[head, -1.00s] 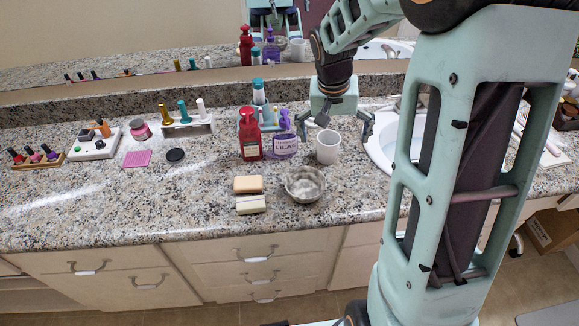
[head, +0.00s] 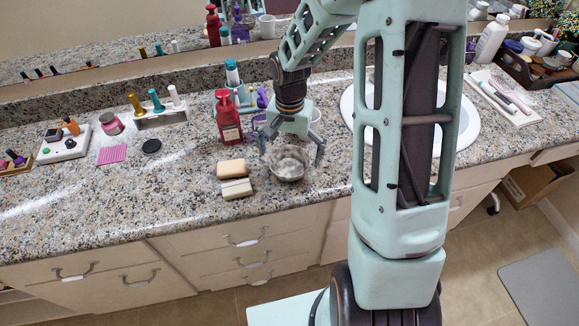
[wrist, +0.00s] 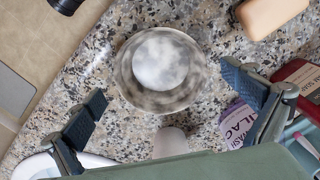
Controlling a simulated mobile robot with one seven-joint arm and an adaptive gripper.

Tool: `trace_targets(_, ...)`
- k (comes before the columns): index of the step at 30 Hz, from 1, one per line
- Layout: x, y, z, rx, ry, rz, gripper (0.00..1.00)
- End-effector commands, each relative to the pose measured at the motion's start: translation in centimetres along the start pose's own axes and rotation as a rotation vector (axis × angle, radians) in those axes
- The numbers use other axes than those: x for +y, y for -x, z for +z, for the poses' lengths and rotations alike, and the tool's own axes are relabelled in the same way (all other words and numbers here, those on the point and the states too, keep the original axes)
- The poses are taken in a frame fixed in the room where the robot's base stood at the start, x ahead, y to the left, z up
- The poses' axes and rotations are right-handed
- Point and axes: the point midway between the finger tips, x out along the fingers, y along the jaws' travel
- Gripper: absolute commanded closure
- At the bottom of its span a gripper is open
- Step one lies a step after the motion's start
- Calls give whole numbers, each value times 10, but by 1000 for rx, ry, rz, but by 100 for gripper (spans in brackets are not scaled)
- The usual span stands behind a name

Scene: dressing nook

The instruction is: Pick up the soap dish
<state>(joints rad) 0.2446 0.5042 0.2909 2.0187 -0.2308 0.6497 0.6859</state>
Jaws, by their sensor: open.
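The soap dish looks to be the round grey marbled bowl (head: 287,164) on the granite counter. In the wrist view the bowl (wrist: 161,70) is seen from above, with a pale round area inside it. My gripper (head: 291,154) is open and empty, pointing down over the bowl. In the wrist view its two fingers (wrist: 163,83) are spread on either side of the bowl's lower part, apart from it. How high the fingertips are above the counter is hard to tell.
A tan soap bar (head: 231,167) and a cream bar (head: 237,188) lie just left of the bowl. A red pump bottle (head: 228,118) and a purple-labelled bottle (wrist: 238,122) stand close by. A white cup (wrist: 170,142) is near the gripper. The sink (head: 461,125) is to the right.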

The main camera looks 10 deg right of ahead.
Motion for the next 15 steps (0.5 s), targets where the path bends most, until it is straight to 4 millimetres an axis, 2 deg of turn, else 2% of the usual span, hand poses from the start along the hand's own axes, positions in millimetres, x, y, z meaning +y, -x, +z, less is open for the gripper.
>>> trace_targets(3, 0, -18, 1, -3, 1, 1, 0)
trace_targets(6, -1, -24, 1, -1, 0, 0, 0)
trace_targets(13, -1, -25, 0, 0, 0, 0, 0)
trace_targets(15, -1, -25, 0, 0, 0, 0, 7)
